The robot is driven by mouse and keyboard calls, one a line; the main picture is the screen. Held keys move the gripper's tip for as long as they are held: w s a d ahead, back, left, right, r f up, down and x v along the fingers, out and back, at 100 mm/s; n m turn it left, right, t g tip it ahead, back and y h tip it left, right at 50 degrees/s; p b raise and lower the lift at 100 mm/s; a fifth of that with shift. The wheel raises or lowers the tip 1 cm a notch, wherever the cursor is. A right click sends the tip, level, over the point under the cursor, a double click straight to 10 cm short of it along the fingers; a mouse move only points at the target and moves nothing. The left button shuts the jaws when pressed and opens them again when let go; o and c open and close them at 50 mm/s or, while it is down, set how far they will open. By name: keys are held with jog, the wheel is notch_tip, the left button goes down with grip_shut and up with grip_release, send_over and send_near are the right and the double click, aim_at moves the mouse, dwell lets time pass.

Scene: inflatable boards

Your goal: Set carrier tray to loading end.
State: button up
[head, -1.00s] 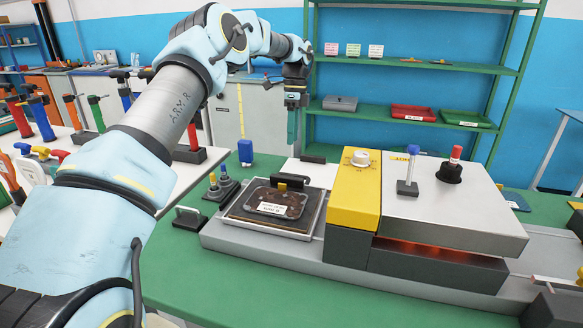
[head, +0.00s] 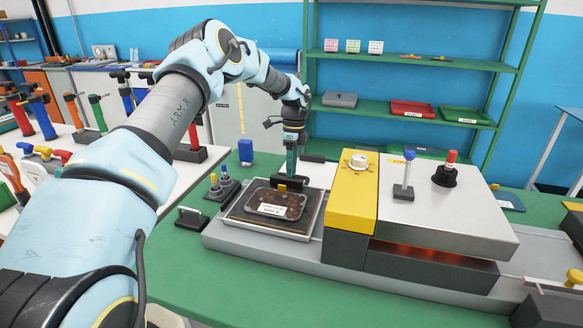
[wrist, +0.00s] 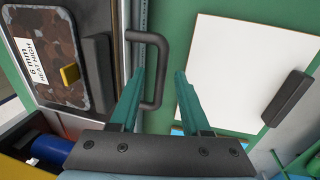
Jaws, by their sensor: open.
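The carrier tray (head: 243,228) is a pale metal tray at the left end of the grey machine bed. A dark mottled board (head: 273,203) with a white label and a small yellow knob lies in it. In the wrist view the tray's rim (wrist: 112,18) shows at left, with a black bar handle (wrist: 159,72) on its side. My gripper (head: 290,172) is open above the tray's back edge, fingers pointing down. In the wrist view the handle appears between or just beyond the open fingers (wrist: 160,80); I cannot tell whether they touch it.
A yellow block with a dial (head: 354,190) and a metal hood (head: 440,205) with a glowing slot stand right of the tray. A white sheet (wrist: 245,65) with a black bar lies behind the tray.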

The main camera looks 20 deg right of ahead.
jog(key=shift+c, duration=0.4)
grip_shut()
dwell(0.9)
